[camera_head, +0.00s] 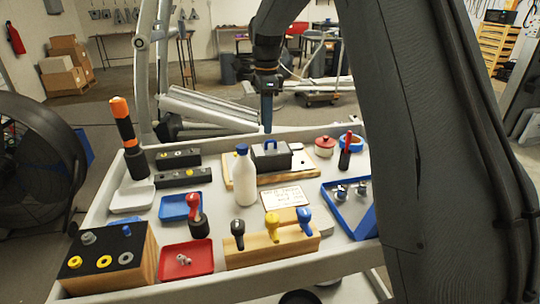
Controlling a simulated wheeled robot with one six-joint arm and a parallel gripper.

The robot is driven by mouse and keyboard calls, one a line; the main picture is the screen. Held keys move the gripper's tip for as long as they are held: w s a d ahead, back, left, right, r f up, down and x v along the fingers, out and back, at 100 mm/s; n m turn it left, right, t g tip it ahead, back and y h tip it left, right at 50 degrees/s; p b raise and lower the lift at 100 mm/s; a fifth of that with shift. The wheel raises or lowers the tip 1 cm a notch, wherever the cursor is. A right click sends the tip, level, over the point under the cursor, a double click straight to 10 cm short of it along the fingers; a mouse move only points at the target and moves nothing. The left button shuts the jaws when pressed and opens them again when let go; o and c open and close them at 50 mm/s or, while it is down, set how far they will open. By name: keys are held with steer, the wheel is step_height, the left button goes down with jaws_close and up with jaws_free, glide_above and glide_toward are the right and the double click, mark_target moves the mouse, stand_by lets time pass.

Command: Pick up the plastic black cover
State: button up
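A black box-like piece with a blue handle on top (272,159), which looks like the plastic black cover, rests on a light wooden board (242,186) toward the back of the white work table. My gripper (267,128) points straight down just behind and above it in the picture, with its blue fingertips close to the handle. I see the fingers edge-on as one narrow strip, so their opening is hidden. The gap between the fingertips and the handle is hard to judge.
A white bottle (245,178) stands just left in front of the black piece. A red-lidded jar (324,147) and a blue tray (346,208) are to the right. A tool holder with colored handles (271,245) sits at the front. My arm blocks the table's right side.

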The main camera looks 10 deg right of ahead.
mark_target(271, 144)
steer(key=shift+w+a+f+m, duration=0.1)
steer(key=shift+w+f+m, duration=0.05)
steer(key=shift+w+m, duration=0.65)
steer(key=shift+w+f, duration=0.1)
steer(key=shift+f, duration=0.15)
steer(key=shift+f+p, duration=0.75)
steer(key=shift+f, duration=2.75)
jaws_close()
